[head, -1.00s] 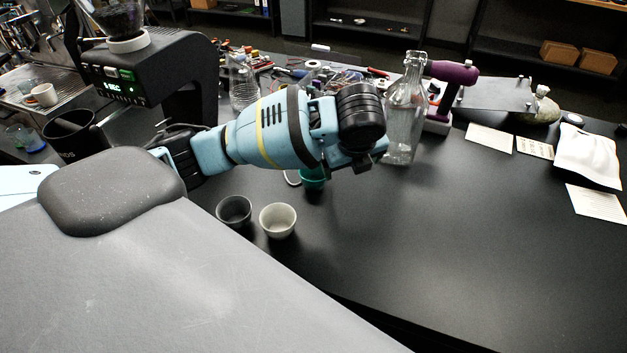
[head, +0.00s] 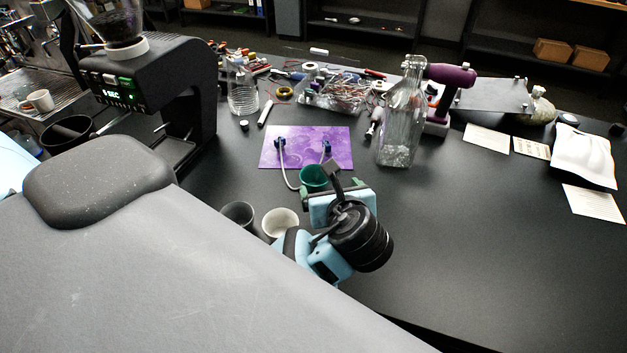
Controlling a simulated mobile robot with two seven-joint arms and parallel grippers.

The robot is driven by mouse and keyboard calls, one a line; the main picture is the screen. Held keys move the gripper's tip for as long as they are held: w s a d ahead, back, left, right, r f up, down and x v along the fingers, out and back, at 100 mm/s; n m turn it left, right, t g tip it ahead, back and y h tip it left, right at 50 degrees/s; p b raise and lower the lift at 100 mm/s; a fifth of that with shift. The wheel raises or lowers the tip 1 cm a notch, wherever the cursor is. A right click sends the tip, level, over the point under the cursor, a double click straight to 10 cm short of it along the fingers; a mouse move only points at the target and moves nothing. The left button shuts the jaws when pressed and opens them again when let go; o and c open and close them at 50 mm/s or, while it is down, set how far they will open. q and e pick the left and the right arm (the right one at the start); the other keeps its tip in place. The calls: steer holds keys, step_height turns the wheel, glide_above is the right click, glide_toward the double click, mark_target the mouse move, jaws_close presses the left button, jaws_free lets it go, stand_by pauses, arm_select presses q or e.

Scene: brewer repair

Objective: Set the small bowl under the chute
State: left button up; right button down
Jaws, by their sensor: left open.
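Three small cups or bowls stand on the black counter: a dark grey one (head: 238,214), a white one (head: 279,222) and a green one (head: 313,178). Which one is the task's small bowl is not clear. My left gripper (head: 336,188) is open and empty, just right of the white bowl and close to the green one, which it partly overlaps in view. My left arm comes up from behind the grey panel edge. The black grinder (head: 150,80) stands at upper left with a lit display; its chute cannot be made out. My right gripper is not in view.
A purple mat (head: 305,147) with a cable lies behind the green bowl. A tall glass bottle (head: 400,125) and a purple-handled tool (head: 452,76) stand to its right. A dark bin (head: 68,134) is by the grinder. The right front counter is clear.

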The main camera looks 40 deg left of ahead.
mark_target(312, 170)
arm_select(q)
steer(key=shift+s+a+r, duration=0.1)
steer(key=shift+s+a, duration=0.2)
steer(key=shift+s, duration=0.15)
steer(key=shift+a+b+x, duration=0.2)
steer(key=shift+b+x, duration=0.2)
steer(key=shift+x, duration=3.55)
steer(key=shift+s+r, duration=0.1)
steer(key=shift+s, duration=0.05)
steer(key=c, duration=1.2)
step_height(312, 170, up, 10)
steer(key=shift+r+p, duration=0.1)
steer(key=shift+p, duration=0.3)
